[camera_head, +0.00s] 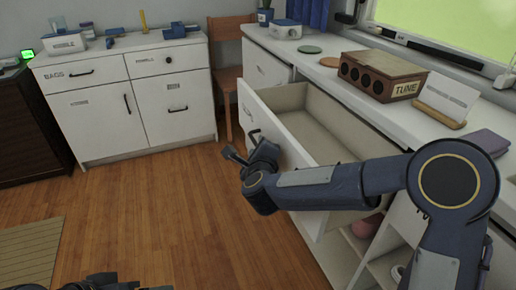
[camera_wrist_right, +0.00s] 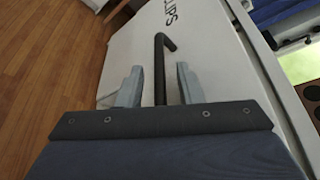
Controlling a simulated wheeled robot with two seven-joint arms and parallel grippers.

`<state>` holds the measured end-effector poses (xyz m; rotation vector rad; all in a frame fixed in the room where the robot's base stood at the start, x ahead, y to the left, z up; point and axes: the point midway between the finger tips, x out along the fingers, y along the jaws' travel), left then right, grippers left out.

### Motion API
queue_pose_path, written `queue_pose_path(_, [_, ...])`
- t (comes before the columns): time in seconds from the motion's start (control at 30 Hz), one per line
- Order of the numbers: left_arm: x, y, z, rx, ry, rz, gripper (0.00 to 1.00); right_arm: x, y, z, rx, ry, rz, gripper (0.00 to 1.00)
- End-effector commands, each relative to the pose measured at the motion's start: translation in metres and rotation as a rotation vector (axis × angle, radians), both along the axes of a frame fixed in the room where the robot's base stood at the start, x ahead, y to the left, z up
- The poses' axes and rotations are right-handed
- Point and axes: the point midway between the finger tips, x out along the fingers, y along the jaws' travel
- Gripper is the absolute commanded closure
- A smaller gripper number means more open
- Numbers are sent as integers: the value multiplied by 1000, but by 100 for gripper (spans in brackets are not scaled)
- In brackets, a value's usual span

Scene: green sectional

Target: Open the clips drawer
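The clips drawer (camera_head: 307,138) is pulled well out of the white counter on the right, and its inside looks empty where visible. In the head view my right gripper (camera_head: 240,150) is at the drawer front. A dark part of my left arm (camera_head: 105,283) shows at the bottom edge; its fingers are not clear.
Open shelves lie below the drawer. A wooden chair (camera_head: 229,75) and white cabinet (camera_head: 125,100) stand behind.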

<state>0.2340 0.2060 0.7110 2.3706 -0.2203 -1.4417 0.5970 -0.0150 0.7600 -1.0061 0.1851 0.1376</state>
Motion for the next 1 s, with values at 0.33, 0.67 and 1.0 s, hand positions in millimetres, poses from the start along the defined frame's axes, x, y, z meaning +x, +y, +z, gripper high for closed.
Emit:
queue_pose_path(0.33, [0,0,3,0,0,0,16,-13,0,4,0,0,2,67])
queue_pose_path(0.67, [0,0,9,0,0,0,16,-65,-1,16,0,-1,2,67])
queue_pose_path(1.0, [0,0,10,0,0,0,16,-77,-2,17,0,0,0,67])
